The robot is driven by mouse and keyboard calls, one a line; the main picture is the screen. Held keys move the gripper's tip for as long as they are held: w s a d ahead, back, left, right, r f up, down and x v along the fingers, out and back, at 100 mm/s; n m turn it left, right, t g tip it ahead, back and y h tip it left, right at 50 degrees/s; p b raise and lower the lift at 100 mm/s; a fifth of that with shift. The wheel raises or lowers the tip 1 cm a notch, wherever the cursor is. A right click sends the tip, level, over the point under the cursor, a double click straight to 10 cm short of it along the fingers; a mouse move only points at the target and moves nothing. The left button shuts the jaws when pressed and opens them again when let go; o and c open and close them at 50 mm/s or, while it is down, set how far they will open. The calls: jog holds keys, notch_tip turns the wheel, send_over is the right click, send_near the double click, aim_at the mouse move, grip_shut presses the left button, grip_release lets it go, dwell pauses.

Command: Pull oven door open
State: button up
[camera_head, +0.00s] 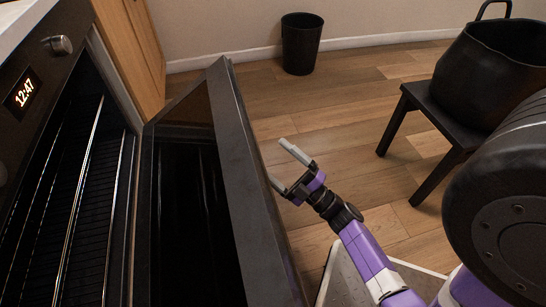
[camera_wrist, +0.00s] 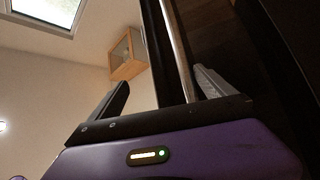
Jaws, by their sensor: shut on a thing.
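The oven (camera_head: 70,190) is on the left in the head view, with its racks showing inside. Its dark door (camera_head: 245,165) stands well open, swung away from the cavity. My gripper (camera_head: 277,158) is at the outer side of the door, right of its edge. In the wrist view my gripper (camera_wrist: 162,77) has its fingers on either side of the metal door handle (camera_wrist: 178,40), shut on it. The handle is hidden behind the door in the head view, and the exact finger contact is hard to see.
A black bin (camera_head: 301,45) stands by the back wall. A black stool (camera_head: 440,110) with a large dark pot (camera_head: 490,75) is at the right. A wooden cabinet (camera_head: 130,50) adjoins the oven. Wooden floor between door and stool is clear.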

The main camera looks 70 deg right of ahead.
jog(key=shift+s+d+f, duration=0.1)
jog(key=shift+s, duration=0.6)
jog(key=shift+c, duration=0.4)
jog(key=shift+s+f+b, duration=0.1)
jog(key=shift+s+b, duration=0.2)
jog(key=c, duration=0.4)
jog(key=shift+o, duration=0.2)
jog(key=shift+s+a+f+b, duration=0.3)
jog(key=shift+s+f, duration=0.15)
jog(key=shift+s, duration=0.2)
jog(key=shift+s+a+f+b, duration=0.25)
jog(key=shift+s+f+b, duration=0.15)
jog(key=shift+s, duration=0.2)
jog(key=shift+s+a+f+b, duration=0.3)
jog(key=shift+s+f, duration=0.2)
jog(key=shift+s, duration=0.15)
jog(key=shift+c, duration=0.4)
